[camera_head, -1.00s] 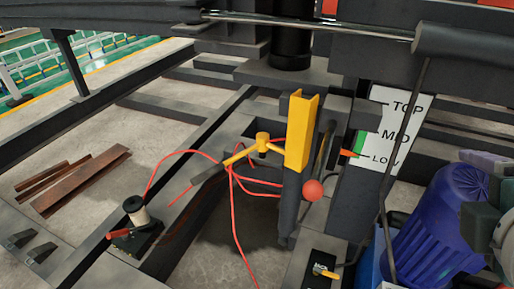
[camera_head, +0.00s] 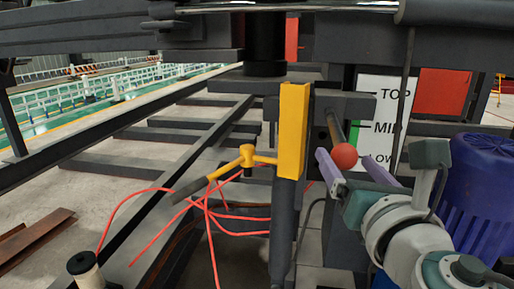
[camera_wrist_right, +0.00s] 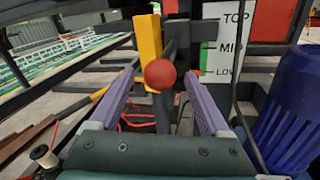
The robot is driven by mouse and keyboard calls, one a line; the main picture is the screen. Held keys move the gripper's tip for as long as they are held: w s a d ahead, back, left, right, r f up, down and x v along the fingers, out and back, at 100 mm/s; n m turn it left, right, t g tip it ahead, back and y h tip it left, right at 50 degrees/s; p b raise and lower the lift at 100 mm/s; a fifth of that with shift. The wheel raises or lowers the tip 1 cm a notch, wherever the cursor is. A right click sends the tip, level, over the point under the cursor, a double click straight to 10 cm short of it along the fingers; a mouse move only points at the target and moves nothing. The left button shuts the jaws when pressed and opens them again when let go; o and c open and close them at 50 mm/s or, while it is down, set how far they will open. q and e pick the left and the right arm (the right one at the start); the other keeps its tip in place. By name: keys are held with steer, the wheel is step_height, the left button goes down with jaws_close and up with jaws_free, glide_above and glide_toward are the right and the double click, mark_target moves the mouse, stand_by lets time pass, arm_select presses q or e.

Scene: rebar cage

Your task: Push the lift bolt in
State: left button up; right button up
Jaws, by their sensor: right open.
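A dark rod with a red ball knob (camera_head: 345,156) points toward me beside an upright yellow channel (camera_head: 293,130). A yellow T-shaped handle (camera_head: 246,156) with a dark grip sits left of the channel. I cannot tell for certain which part is the lift bolt. My right gripper (camera_head: 343,160) is open, with its purple fingers on either side of the ball in the picture. In the right wrist view the ball (camera_wrist_right: 160,74) appears between the fingertips, with gaps on both sides; its depth is unclear. My left gripper is out of view.
A white gauge board (camera_head: 383,115) marked TOP, MID, LOW stands behind. In the wrist view a red pointer (camera_wrist_right: 198,70) is near LOW. A blue motor (camera_head: 485,190) is close on the right. Red cables (camera_head: 205,205) hang below the yellow handle. A spool (camera_head: 85,268) stands at lower left.

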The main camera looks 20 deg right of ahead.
mark_target(337, 144)
steer(key=x, duration=0.5)
steer(key=shift+w, duration=0.1)
jaws_close()
stand_by(0.5)
stand_by(0.3)
